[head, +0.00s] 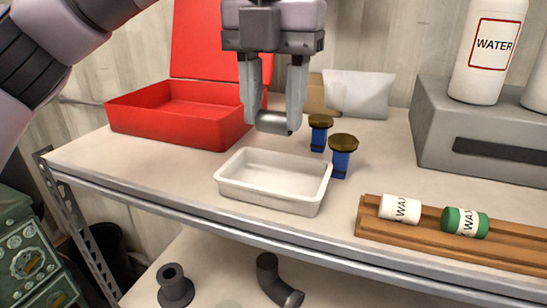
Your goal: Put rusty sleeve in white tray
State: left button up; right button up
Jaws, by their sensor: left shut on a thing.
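My left gripper (273,120) reaches down from the top of the head view. Its two fingers are shut on a small grey cylinder, which looks like the rusty sleeve (271,123), lying sideways between the fingertips. The sleeve appears just above and behind the far rim of the white tray (265,201), and it looks clear of the shelf. The white tray is shallow, rectangular and empty, near the shelf's front edge. My right gripper is not in view.
An open red box (128,120) stands left of the gripper. Two blue-stemmed pieces with dark round tops (341,153) stand right of the tray. A wooden rack (378,228) with wax rolls lies front right. A grey box (440,120) bears a water bottle (488,55). Pipe parts (175,290) are below.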

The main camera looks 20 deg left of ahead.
aim_at(273, 115)
pick_arm(q)
jog(key=shift+f, duration=3.8)
jog(key=shift+f, duration=0.15)
jog(key=o, duration=1.2)
notch_tip(273, 115, up, 12)
jog(key=shift+r, duration=0.2)
